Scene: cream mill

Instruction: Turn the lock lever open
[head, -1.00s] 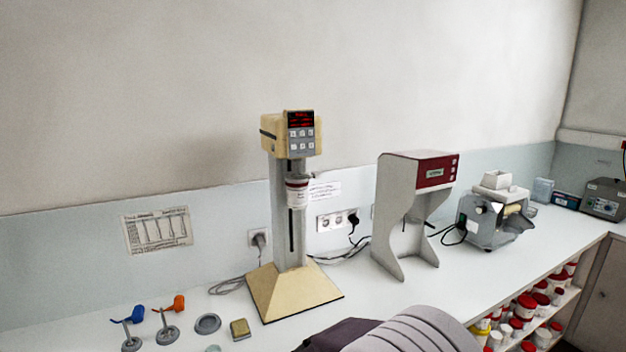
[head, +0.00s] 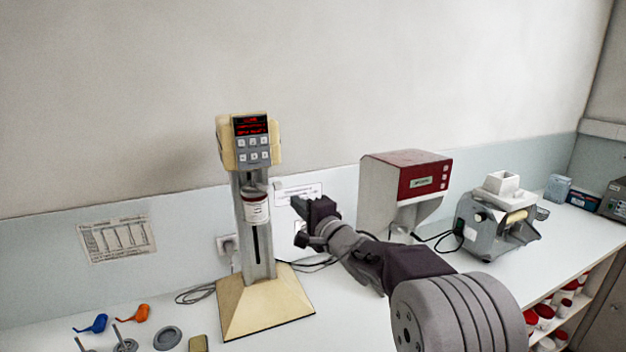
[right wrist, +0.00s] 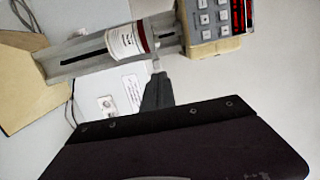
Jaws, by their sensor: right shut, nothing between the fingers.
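The cream mill (head: 255,225) stands on the bench, with a keypad head, a grey column and a cream base. A white jar with a dark red band (head: 256,207) hangs on the column. It also shows in the right wrist view (right wrist: 126,42). A small pale part beside the jar, which looks like the lock lever (right wrist: 157,64), lies just past my fingertips in the right wrist view. My right gripper (head: 299,205) is shut and empty, right of the jar. Its dark fingers (right wrist: 157,84) point at the lever; I cannot tell if they touch. My left gripper is not in view.
A red and grey machine (head: 405,180) stands behind my right arm, and a grey device with a white hopper (head: 495,220) is further right. Orange (head: 133,314) and blue (head: 92,324) parts sit at the front left. Cables lie behind the mill.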

